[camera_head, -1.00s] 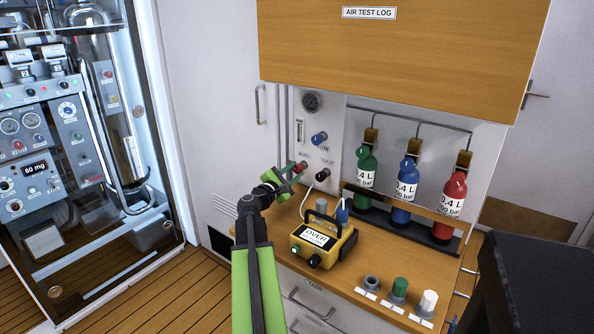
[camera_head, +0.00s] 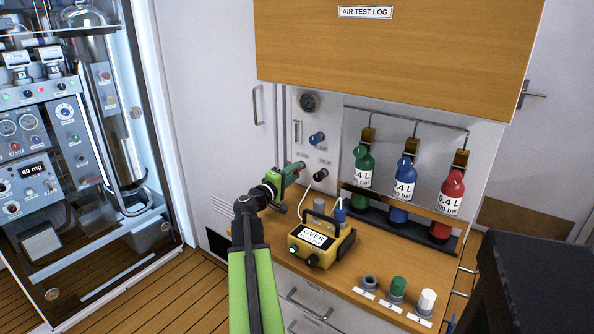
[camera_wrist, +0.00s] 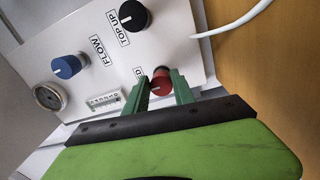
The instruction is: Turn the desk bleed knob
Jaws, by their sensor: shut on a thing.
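The red knob (camera_wrist: 160,82) sits on a white panel, between my two green fingers in the wrist view. My gripper (camera_wrist: 160,80) is shut on the red knob, with one finger on each side. In the head view, the red knob (camera_head: 301,165) shows just beyond my gripper (camera_head: 297,169), at the lower left of the panel.
A black TOP UP knob (camera_wrist: 132,15) and a blue FLOW knob (camera_wrist: 67,66) are close by. A yellow box (camera_head: 322,242) with a handle and a white hose stands on the desk below. Green, blue and red bottles (camera_head: 452,196) stand at right.

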